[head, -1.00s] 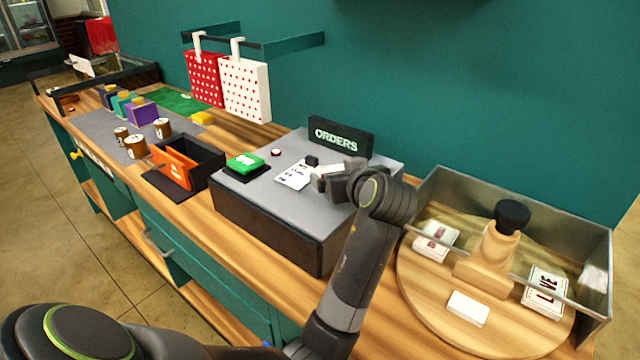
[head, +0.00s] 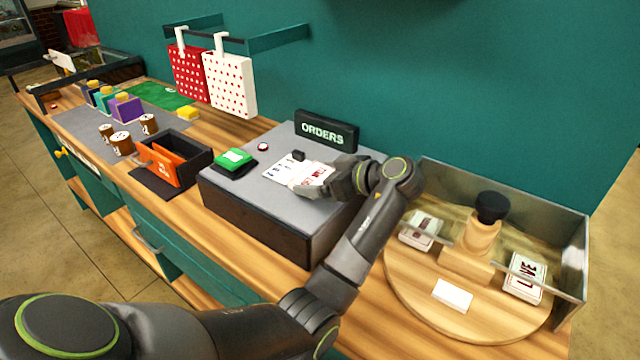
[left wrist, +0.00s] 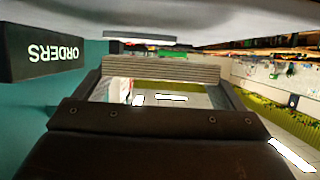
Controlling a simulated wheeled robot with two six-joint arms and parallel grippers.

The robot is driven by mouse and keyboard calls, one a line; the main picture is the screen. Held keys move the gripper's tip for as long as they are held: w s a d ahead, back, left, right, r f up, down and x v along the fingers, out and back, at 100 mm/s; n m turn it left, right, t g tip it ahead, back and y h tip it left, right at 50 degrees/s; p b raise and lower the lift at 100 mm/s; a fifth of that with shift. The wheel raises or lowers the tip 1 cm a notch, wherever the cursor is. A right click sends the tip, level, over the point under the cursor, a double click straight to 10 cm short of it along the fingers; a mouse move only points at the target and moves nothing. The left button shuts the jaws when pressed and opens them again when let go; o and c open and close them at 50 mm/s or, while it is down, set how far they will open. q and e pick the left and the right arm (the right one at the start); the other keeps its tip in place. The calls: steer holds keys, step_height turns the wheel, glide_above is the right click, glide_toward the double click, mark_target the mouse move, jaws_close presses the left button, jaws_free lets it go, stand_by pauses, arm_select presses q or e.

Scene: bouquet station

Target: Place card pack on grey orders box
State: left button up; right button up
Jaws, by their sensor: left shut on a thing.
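The grey orders box (head: 222,185) stands on the wooden counter, with a black ORDERS sign (head: 326,131) at its back edge. My left gripper (head: 328,178) is over the right part of the box top, shut on a white card pack with red print (head: 314,174). The pack lies nearly flat, low over the box top beside a white order sheet (head: 280,169). I cannot tell whether it touches the box. The gripper hides part of the pack. In the left wrist view the sign shows upside down and the pack is not clear. My right gripper is not in view.
A green-topped pad (head: 234,158) and a small red-and-white button (head: 263,146) sit on the box. To the right, a round wooden board (head: 412,288) holds card packs (head: 525,272) and a stamp (head: 482,238) near clear panels. An orange-and-black holder (head: 166,163) stands left.

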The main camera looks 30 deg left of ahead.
arm_select(q)
step_height(320, 180, down, 3)
steer(key=shift+r+p, duration=0.1)
steer(key=shift+p, duration=0.2)
steer(key=shift+f, duration=0.3)
steer(key=o, duration=0.7)
steer(key=shift+r, duration=0.1)
